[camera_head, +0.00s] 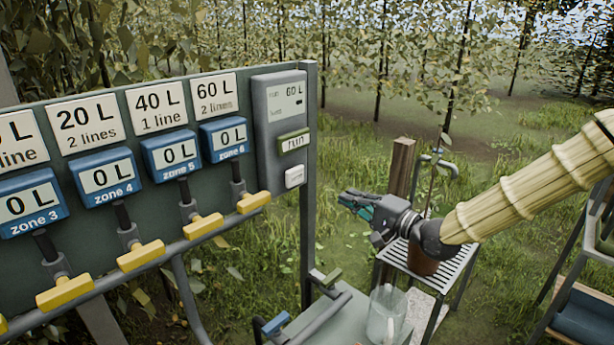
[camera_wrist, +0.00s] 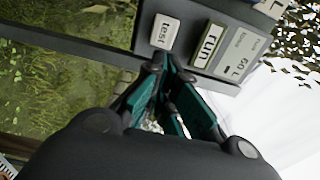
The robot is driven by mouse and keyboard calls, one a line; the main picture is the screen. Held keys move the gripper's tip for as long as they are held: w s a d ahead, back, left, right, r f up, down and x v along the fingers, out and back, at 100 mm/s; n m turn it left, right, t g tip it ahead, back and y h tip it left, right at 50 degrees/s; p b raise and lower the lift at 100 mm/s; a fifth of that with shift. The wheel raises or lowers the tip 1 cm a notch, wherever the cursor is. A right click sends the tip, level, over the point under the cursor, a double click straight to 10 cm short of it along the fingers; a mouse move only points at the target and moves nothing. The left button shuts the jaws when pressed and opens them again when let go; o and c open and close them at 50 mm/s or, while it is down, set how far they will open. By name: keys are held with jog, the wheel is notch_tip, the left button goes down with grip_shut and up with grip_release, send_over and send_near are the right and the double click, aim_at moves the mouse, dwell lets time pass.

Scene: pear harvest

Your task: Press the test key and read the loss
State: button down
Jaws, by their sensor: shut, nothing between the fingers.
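A grey control box (camera_head: 263,130) is fixed at the right end of the panel. Its display (camera_head: 283,98) shows 60 L on the top line; the lower line has a short dark mark and is too small to read surely. Below are a green-edged run key (camera_head: 293,142) and a white test key (camera_head: 295,177). In the wrist view the test key (camera_wrist: 164,32) lies just beyond the tips of my gripper (camera_wrist: 165,62), with the run key (camera_wrist: 208,46) to its right. In the head view my gripper (camera_head: 348,203) is shut and empty, right of the box and apart from it.
The panel carries several blue zone counters (camera_head: 170,155) reading 0 L and yellow valve handles (camera_head: 203,226). A glass jug (camera_head: 385,315) stands on the bench below. A potted plant (camera_head: 424,258) sits on a slatted stand behind my gripper.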

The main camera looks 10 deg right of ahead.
jog(key=shift+a, duration=0.2)
jog(key=p, duration=0.5)
send_near(301, 176)
jog(key=x, duration=0.6)
jog(key=shift+a, duration=0.1)
jog(key=shift+w+a, duration=0.25)
jog(key=shift+w, duration=0.15)
